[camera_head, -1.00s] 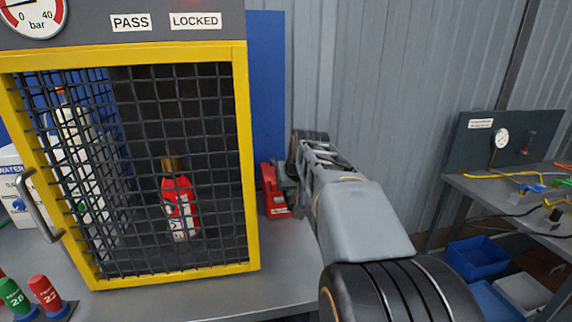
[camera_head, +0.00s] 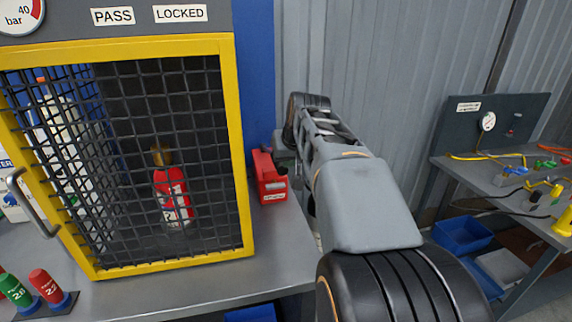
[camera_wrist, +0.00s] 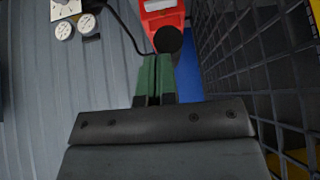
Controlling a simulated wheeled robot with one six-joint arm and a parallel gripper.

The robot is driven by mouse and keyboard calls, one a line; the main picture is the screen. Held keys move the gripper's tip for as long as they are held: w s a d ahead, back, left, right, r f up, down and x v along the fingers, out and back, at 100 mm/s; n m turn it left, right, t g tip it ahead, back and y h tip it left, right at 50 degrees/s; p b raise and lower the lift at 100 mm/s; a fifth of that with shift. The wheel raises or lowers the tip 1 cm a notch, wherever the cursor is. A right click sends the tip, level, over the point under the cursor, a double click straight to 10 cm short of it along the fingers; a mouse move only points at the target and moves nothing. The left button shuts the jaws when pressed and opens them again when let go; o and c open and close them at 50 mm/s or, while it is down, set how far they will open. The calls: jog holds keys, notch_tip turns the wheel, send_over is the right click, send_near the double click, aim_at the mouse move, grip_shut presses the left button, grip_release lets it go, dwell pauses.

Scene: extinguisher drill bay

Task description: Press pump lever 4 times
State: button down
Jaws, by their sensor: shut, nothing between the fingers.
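The red pump box (camera_head: 268,178) stands on the bench just right of the yellow-framed cage, partly behind my arm in the head view. In the wrist view a red body (camera_wrist: 162,14), seemingly the pump, is at the top with a round black knob (camera_wrist: 168,39) below it. I cannot tell for sure whether the knob is the lever's end. My gripper (camera_wrist: 155,62), with green fingers, is shut and empty. Its tips appear just below the knob; I cannot tell if they touch it. The head view hides the fingertips.
The mesh cage (camera_head: 242,150) holds a red extinguisher (camera_head: 173,195) and stands close beside my gripper. Its signs read PASS and LOCKED. A corrugated wall (camera_head: 400,70) is behind. A side bench (camera_head: 480,180) with cables and blue bins (camera_head: 463,236) is at right.

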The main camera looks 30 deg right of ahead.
jog(key=d+v, duration=0.1)
jog(key=v, duration=0.6)
jog(key=shift+w+a+r+p, duration=0.2)
jog(key=shift+a+r+p, duration=0.15)
jog(key=shift+a, duration=0.1)
jog(key=w+d+r+g+y+p, duration=0.1)
jog(key=w+d+r+g+p, duration=0.2)
jog(key=w+r+p, duration=0.4)
notch_tip(320, 180, up, 3)
jog(key=g+p, duration=0.1)
jog(key=p, duration=0.8)
jog(key=shift+w, duration=0.15)
jog(key=x, duration=0.8)
jog(key=a+x, duration=0.1)
jog(key=x, duration=0.3)
jog(key=shift+s+f+p, duration=0.2)
jog(key=shift+s+p, duration=0.1)
jog(key=shift+p, duration=0.1)
jog(key=shift+a+f, duration=0.25)
jog(key=shift+f, duration=0.5)
